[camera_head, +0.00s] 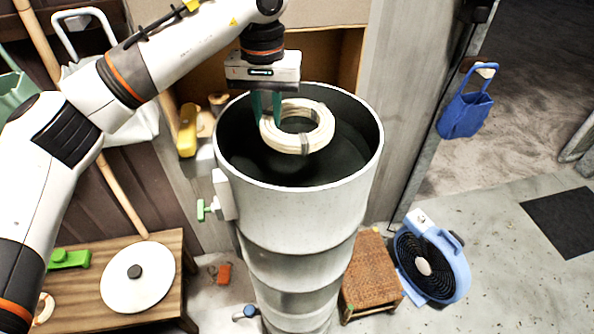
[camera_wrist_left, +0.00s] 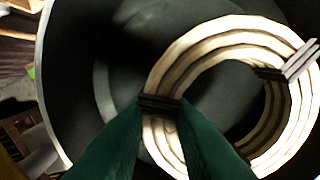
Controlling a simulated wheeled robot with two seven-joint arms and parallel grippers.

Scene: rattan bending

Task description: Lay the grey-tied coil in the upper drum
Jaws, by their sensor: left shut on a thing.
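A pale rattan coil with grey ties (camera_head: 318,138) hangs level over the open mouth of the tall grey drum (camera_head: 300,215). My left gripper (camera_head: 266,108) points down and is shut on the coil's left side. In the left wrist view the green fingers (camera_wrist_left: 160,125) pinch the coil (camera_wrist_left: 190,50) at a dark tie, and a lighter grey tie shows on its far right. The drum's dark inside shows below and around the coil; I cannot tell how far above the drum's floor the coil is. My right gripper is not in view.
A wooden table (camera_head: 85,285) at the lower left holds a round white lid (camera_head: 138,275) and a green object (camera_head: 68,259). A wicker stool (camera_head: 370,275) and a blue fan (camera_head: 432,262) stand right of the drum. A green-handled valve (camera_head: 207,209) sticks out on the drum's left.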

